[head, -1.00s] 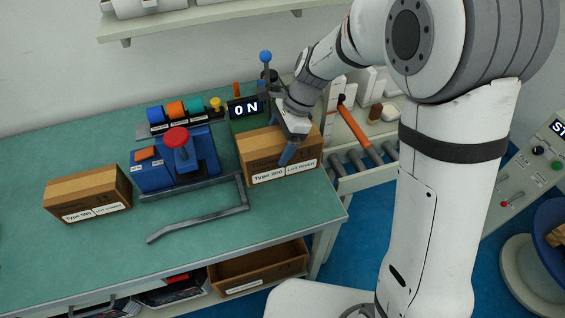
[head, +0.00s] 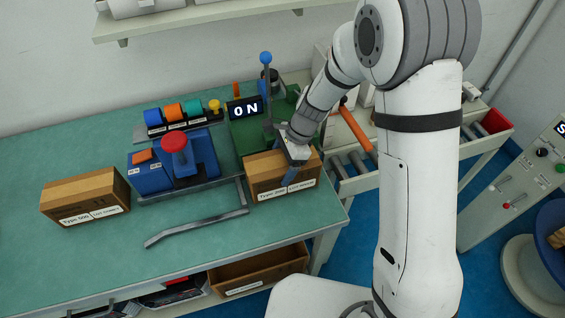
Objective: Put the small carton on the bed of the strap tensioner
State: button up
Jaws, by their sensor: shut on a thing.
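My gripper (head: 291,172) is shut on a brown carton (head: 266,180) with a white "Type 200" label, at the front right of the green bench. The carton is at the front edge of a green machine (head: 240,133) with an "ON" display and a blue-knobbed lever. Whether its underside touches anything is hidden. A blue device (head: 200,156) with a red knob stands left of it. No label shows which of these machines is the strap tensioner. Another brown carton (head: 84,197) sits at the bench's left.
A bent grey bar (head: 195,228) lies at the bench front. Blue, orange and green rolls (head: 175,112) stand behind the blue device. A roller conveyor (head: 352,165) adjoins on the right. An open brown box (head: 258,272) is below the bench. The bench's far left is clear.

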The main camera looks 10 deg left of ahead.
jog(key=shift+f, duration=0.1)
jog(key=o, duration=1.3)
jog(key=v, duration=1.1)
jog(key=shift+d+r, duration=0.1)
jog(key=shift+r, duration=0.25)
jog(key=shift+d+r, duration=0.1)
jog(key=shift+r, duration=0.15)
jog(key=s+d+r+n+t+h, duration=0.1)
jog(key=s+d+r+n, duration=0.2)
jog(key=d, duration=0.5)
jog(key=s+d+r+n+t+h, duration=0.1)
jog(key=s+d+r+n+t, duration=0.1)
jog(key=s+d+n, duration=0.3)
jog(key=s+d+r+n+t+h, duration=0.1)
jog(key=s+d+r+n+t, duration=0.1)
jog(key=s+d, duration=0.6)
jog(key=shift+s+d+r+n+h, duration=0.1)
jog(key=shift+d+r+n+h, duration=0.3)
jog(key=shift+d+r+n, duration=0.7)
